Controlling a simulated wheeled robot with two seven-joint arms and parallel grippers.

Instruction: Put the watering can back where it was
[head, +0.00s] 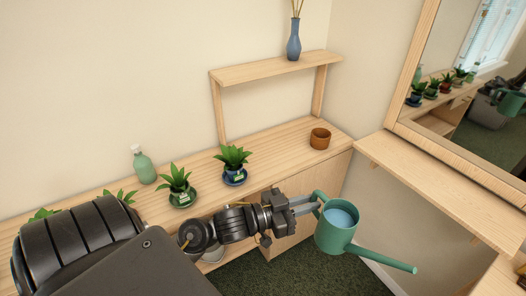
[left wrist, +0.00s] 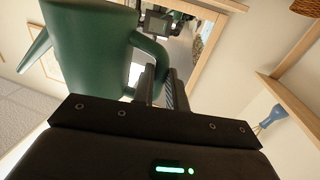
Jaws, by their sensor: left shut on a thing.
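The green watering can (head: 331,238) hangs in the air in front of the wooden counter, roughly upright, with its long spout pointing to the lower right. Pale blue shows inside its open top. My left gripper (head: 308,204) is shut on the can's handle at the can's left side. The left wrist view shows the green can (left wrist: 88,50) and its loop handle (left wrist: 152,58) at the fingers of my left gripper (left wrist: 162,88). My right gripper is in neither view.
The counter (head: 285,139) carries potted plants (head: 234,160), a green bottle (head: 143,165) and a brown pot (head: 320,139). A raised shelf (head: 275,68) holds a blue vase (head: 294,41). A bare wooden ledge (head: 445,180) runs below the mirror (head: 475,85) at right.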

